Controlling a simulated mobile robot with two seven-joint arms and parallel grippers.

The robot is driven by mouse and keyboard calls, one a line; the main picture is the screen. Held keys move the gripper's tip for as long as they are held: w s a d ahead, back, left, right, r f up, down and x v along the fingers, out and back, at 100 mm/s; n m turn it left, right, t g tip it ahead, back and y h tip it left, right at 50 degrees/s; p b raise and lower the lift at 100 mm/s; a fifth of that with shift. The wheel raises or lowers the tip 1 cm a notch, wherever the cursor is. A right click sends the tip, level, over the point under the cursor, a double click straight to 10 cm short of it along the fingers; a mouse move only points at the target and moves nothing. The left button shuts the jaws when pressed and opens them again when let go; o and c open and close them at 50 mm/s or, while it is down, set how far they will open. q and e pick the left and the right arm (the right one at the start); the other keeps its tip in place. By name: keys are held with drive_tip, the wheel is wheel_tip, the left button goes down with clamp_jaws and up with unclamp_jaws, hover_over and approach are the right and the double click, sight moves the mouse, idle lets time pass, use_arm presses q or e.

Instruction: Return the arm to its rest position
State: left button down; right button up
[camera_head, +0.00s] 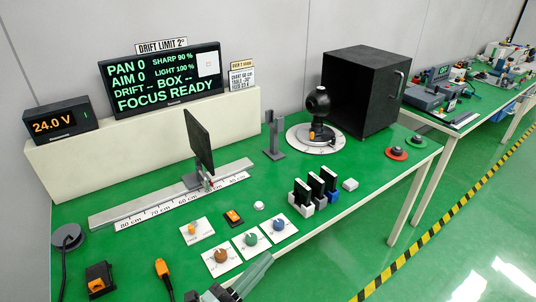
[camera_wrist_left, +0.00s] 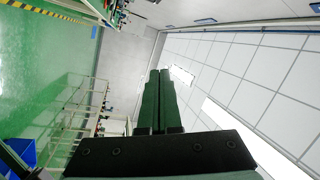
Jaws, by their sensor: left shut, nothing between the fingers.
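My left gripper (camera_head: 262,266) shows at the bottom edge of the head view, over the front edge of the green bench (camera_head: 330,220). Only its greenish-grey fingers and part of its dark body are in the picture. In the left wrist view its two fingers (camera_wrist_left: 159,85) lie side by side, shut, with nothing between them. They point toward the wall and ceiling and touch nothing there. The rest of the left arm is out of the picture. My right gripper is in neither view.
Near the gripper are control knobs (camera_head: 250,239) on white plates. Behind them stand a dark panel on a rail (camera_head: 201,148), a round-based camera (camera_head: 318,103) and a black box (camera_head: 365,92). An orange-tipped cable (camera_head: 162,270) lies front left. The floor (camera_head: 450,230) at right is clear.

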use_arm(q)
drive_tip(key=s+a+f+n+y, duration=0.2)
drive_tip(key=a+f+n+y, duration=0.6)
drive_tip(key=f+n, duration=0.3)
drive_tip(key=s+a+f+n+g+y, duration=0.3)
drive_tip(key=s+a+f+n+g, duration=0.2)
drive_tip(key=s+f, duration=0.6)
drive_tip(key=a+f+n, duration=0.1)
drive_tip(key=a+n, duration=0.1)
drive_tip(key=n, duration=0.1)
drive_tip(key=shift+s+a+f+g, duration=0.2)
drive_tip(key=shift+a+f+g, duration=0.1)
drive_tip(key=shift+g, duration=0.1)
